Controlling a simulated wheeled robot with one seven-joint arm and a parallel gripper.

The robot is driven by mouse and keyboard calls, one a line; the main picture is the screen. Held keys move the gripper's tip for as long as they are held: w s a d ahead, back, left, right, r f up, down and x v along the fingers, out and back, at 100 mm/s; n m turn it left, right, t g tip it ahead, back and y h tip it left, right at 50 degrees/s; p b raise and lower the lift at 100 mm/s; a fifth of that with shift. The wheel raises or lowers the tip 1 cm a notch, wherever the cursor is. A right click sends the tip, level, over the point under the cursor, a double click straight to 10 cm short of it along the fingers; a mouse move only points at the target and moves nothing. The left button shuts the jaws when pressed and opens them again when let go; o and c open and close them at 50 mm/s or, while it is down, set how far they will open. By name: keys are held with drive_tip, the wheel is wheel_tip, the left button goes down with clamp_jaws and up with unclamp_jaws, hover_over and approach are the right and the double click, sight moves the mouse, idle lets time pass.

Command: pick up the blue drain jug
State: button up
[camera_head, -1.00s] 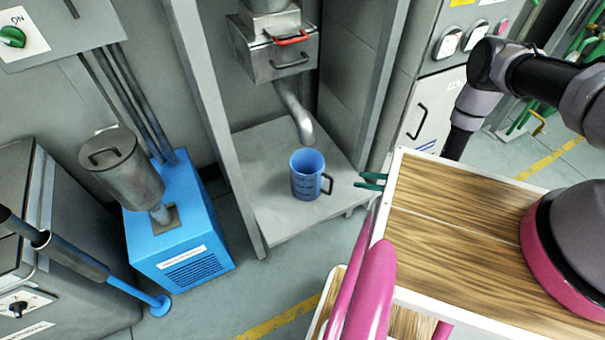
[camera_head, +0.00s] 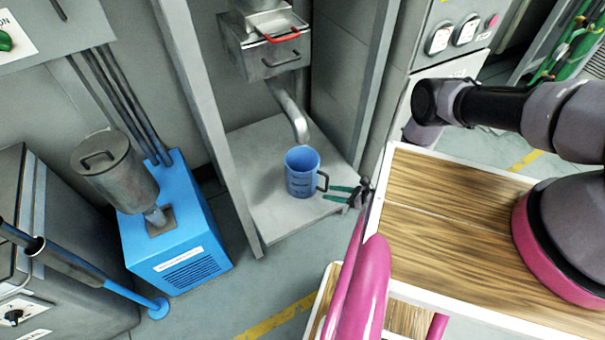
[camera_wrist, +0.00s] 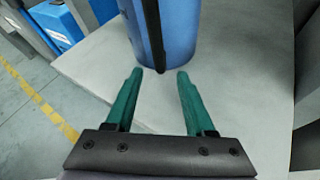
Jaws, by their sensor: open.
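The blue drain jug (camera_head: 301,174) stands upright on a grey shelf (camera_head: 262,215), below a bent metal spout (camera_head: 294,118). Its dark handle (camera_head: 323,181) faces right, toward my gripper. My gripper (camera_head: 332,193) is open, with its green fingertips close to the handle. In the wrist view the jug (camera_wrist: 182,35) fills the top middle, and its dark handle (camera_wrist: 153,38) hangs down between the lines of the two fingers. The open gripper (camera_wrist: 157,75) has its tips just short of the handle's lower end, with nothing held. The jug's top is out of the wrist view.
Grey posts (camera_head: 207,120) frame the shelf on both sides. A metal box with a red handle (camera_head: 283,36) hangs above the spout. A blue unit with a metal canister (camera_head: 180,250) stands to the left. My wooden-topped base is at right.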

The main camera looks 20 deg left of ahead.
drive_tip(key=shift+w+a+f, duration=0.1)
drive_tip(key=shift+a+f, duration=0.1)
drive_tip(key=shift+a, duration=0.35)
clamp_jaws()
idle(1.0)
